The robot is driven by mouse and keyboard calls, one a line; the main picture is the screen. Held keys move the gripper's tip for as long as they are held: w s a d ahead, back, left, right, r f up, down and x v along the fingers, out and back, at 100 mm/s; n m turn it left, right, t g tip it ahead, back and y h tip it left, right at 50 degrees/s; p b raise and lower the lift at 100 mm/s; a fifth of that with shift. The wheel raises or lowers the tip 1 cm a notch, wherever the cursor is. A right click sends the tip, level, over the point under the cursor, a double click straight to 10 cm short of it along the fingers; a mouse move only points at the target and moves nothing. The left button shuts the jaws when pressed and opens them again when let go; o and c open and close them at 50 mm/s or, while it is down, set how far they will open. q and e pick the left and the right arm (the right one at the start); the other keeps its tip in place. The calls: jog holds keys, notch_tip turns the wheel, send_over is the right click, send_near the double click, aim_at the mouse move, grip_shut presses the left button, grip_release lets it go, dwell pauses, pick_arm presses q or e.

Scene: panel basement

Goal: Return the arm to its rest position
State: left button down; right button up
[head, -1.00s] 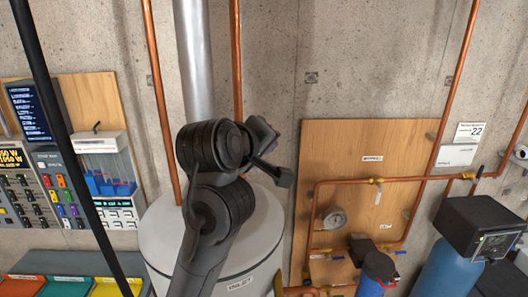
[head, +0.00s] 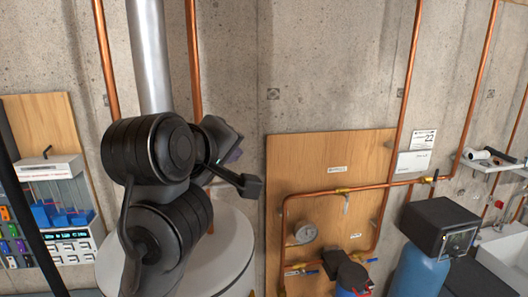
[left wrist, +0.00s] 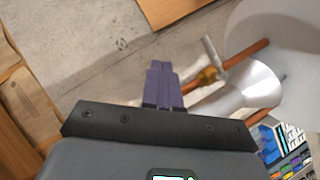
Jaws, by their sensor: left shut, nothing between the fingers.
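My left arm rises in front of the white tank in the head view, with its dark joints filling the left middle. In the left wrist view the purple fingers (left wrist: 162,82) lie together, shut and empty. They appear clear of any object, with concrete wall behind them. My right gripper is in neither view.
The white tank (head: 232,240) stands behind my arm, with a silver duct (head: 149,50) above. A wooden panel (head: 330,160) carries copper pipes (head: 350,189) and a gauge (head: 305,232). A blue cylinder (head: 420,268) with a black head stands right.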

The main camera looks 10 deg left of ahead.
pick_arm(q)
jog(key=s+a+f+m+g+p, duration=0.1)
jog(key=s+f+m+g, duration=0.15)
jog(key=f, duration=1.45)
jog(key=s+a+f+m+g+p, duration=0.1)
jog(key=s+a+f+m+g, duration=0.15)
jog(key=f, duration=1.45)
jog(key=s+a+f+m+g+p, duration=0.1)
jog(key=s+f+m+g, duration=0.1)
jog(key=s+f, duration=0.8)
jog(key=s+a+f+m+g, duration=0.1)
jog(key=s+f+m+g, duration=0.2)
jog(key=s+f, duration=0.7)
jog(key=s+m, duration=0.2)
jog(key=s, duration=0.5)
jog(key=shift+f+y+p, duration=0.35)
jog(key=shift+y, duration=0.05)
jog(key=shift+s, duration=0.1)
